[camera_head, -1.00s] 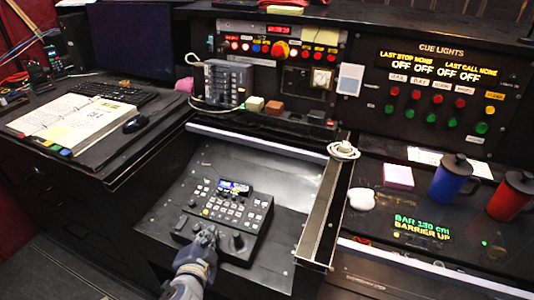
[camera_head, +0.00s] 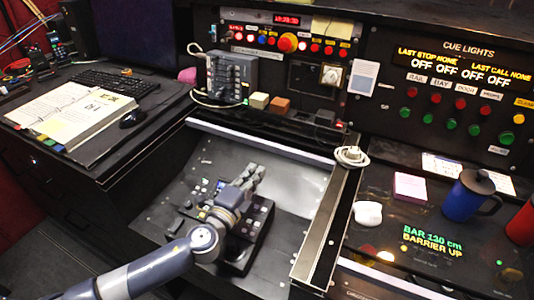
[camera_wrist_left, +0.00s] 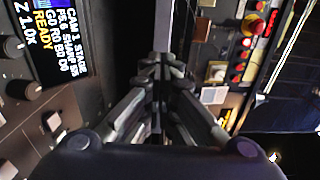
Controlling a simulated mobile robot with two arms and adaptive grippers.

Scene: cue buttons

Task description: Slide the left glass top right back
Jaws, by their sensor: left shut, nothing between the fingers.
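The left glass top is hard to make out; a pale strip (camera_head: 262,144), seemingly its front edge, runs across the back of the left desk bay in the head view. My left gripper (camera_head: 256,174) is shut and empty. It is over the far part of the black control box (camera_head: 262,218), in front of the pale strip and apart from it. In the left wrist view the shut fingers (camera_wrist_left: 163,62) point away from me, with the box's lit screen (camera_wrist_left: 55,40) at the left. My right gripper is not in view.
A raised divider rail (camera_head: 322,225) with a white coiled item (camera_head: 350,156) on top bounds the bay on the right. A binder (camera_head: 75,120) lies left.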

